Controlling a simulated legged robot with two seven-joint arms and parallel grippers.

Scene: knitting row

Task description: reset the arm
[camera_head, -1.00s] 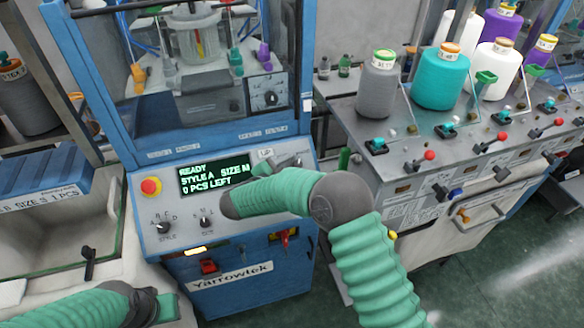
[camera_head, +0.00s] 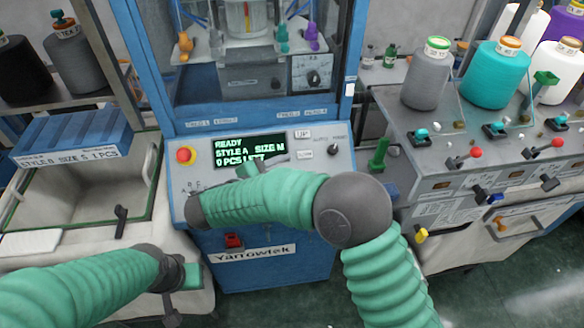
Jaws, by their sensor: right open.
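My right arm comes in from the lower right, bends at a dark grey elbow, and its green-sleeved forearm crosses the front of the knitting machine's control panel (camera_head: 325,150). My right gripper (camera_head: 264,166) shows partly above the forearm, at the lower edge of the display (camera_head: 249,150). It is open, and I see nothing held in it. The display reads "READY, STYLE A SIZE M, 0 PCS LEFT". My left arm comes in from the lower left. My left gripper (camera_head: 188,278) is small and partly hidden beside the machine's left side; its jaws are unclear.
A red stop button (camera_head: 185,155) sits left of the display. The forearm hides the lower panel. At right, a metal table (camera_head: 400,125) carries several yarn cones and red-knobbed levers.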

